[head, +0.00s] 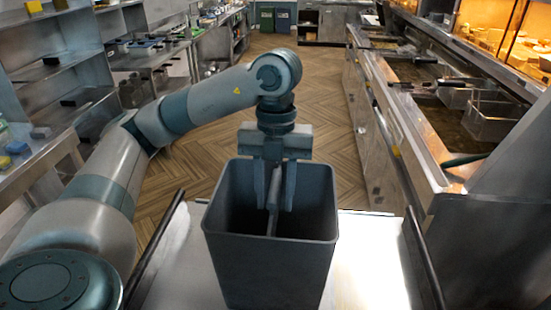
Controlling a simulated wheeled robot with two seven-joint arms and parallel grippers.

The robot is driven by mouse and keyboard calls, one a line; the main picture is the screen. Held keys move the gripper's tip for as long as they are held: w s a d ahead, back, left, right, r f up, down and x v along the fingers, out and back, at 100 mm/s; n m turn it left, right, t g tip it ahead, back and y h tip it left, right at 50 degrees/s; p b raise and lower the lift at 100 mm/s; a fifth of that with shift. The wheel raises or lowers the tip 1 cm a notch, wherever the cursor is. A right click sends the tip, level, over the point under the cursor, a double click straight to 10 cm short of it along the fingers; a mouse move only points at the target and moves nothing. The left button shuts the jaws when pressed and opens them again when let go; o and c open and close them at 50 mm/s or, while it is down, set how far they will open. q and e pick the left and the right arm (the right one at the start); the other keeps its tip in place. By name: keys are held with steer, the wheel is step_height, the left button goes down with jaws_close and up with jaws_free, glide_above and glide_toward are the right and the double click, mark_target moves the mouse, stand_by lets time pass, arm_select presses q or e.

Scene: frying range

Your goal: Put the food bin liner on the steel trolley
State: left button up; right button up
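The food bin liner is a tall, dark grey, open-topped square bin (270,272), upright in the lower middle of the head view. It stands in front of the bright top of the steel trolley (372,262); its base is cut off by the picture edge, so I cannot tell whether it touches the top. My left gripper (274,205) points down into the bin's mouth. Its two fingers stand apart on either side of a narrow upright grey bar inside the bin, with small gaps showing. My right gripper is not in view.
Dark rails (425,262) edge the trolley. A fryer counter (415,130) with baskets (492,118) runs along the right. Steel shelving (60,90) lines the left. The wooden floor (325,105) between them is clear.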

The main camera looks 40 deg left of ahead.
arm_select(q)
steer(key=shift+w+a+r, duration=0.1)
steer(key=shift+w+r, duration=0.05)
steer(key=shift+r, duration=1.4)
steer(key=shift+w+a+r, duration=0.1)
steer(key=shift+w+r, duration=0.1)
steer(key=shift+r, duration=1.3)
steer(key=shift+w+a+r, duration=0.1)
steer(key=shift+w+r, duration=0.05)
steer(key=shift+r, duration=1.4)
